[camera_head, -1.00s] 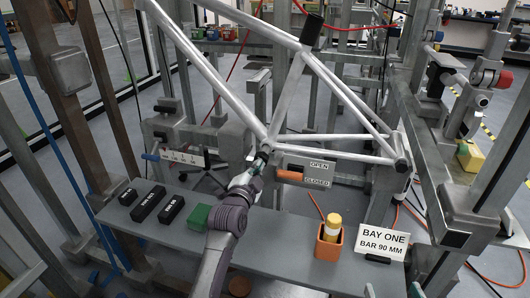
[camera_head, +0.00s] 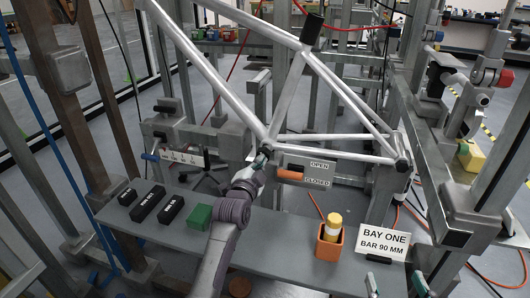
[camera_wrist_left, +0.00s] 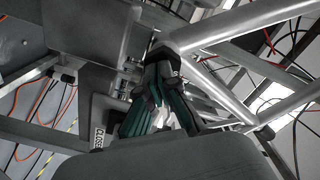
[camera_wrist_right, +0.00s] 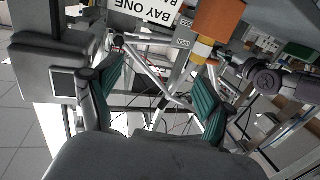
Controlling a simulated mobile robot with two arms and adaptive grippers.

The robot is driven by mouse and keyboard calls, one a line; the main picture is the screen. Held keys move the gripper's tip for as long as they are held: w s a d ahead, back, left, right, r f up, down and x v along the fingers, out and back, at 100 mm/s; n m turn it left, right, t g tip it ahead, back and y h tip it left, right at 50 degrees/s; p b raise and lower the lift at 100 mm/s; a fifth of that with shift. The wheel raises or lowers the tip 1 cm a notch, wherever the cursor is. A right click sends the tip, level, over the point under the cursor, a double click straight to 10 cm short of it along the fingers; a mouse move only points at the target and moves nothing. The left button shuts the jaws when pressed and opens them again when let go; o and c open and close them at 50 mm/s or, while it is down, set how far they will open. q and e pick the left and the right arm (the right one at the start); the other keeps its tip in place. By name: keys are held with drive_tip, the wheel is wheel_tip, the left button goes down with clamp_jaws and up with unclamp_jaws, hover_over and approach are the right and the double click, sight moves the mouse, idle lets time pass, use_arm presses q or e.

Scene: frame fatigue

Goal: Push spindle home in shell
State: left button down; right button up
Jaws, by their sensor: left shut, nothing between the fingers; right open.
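The bicycle-like frame's shell (camera_head: 269,148) is the dark joint where the silver tubes meet, left of the middle in the head view. My left gripper (camera_head: 264,158) is shut and empty, with its tips right at the shell; contact cannot be told. In the left wrist view the shut green-padded fingers (camera_wrist_left: 160,75) point at the dark shell end (camera_wrist_left: 168,48). The spindle cannot be made out; the shell and fingers hide the bore. My right gripper (camera_wrist_right: 156,90) is open and empty; only its fingertips show at the head view's lower edge (camera_head: 395,285).
An orange holder (camera_head: 322,246) with a yellow-and-white cylinder (camera_head: 333,224) stands on the grey bench (camera_head: 280,250), beside the BAY ONE sign (camera_head: 381,242). Several black blocks and a green block (camera_head: 197,217) lie left. An orange lever (camera_head: 290,174) sits by OPEN/CLOSED labels, right of my left gripper.

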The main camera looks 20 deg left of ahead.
use_arm(q)
drive_tip(key=shift+w, duration=0.25)
use_arm(e)
drive_tip(key=shift+r, duration=0.35)
use_arm(q)
drive_tip(key=shift+w, duration=0.5)
use_arm(e)
drive_tip(key=shift+a+r+t, duration=0.15)
drive_tip(key=shift+r+t, duration=0.35)
use_arm(q)
drive_tip(key=shift+w, duration=0.15)
use_arm(e)
drive_tip(key=shift+r+y, duration=0.15)
drive_tip(key=shift+y, duration=0.15)
use_arm(q)
drive_tip(key=shift+w+r+b, duration=0.1)
drive_tip(key=shift+w+b, duration=0.15)
drive_tip(key=shift+b, duration=0.1)
use_arm(e)
drive_tip(key=shift+a+r+t, duration=0.1)
drive_tip(key=shift+r+t, duration=0.4)
drive_tip(key=shift+r, duration=0.1)
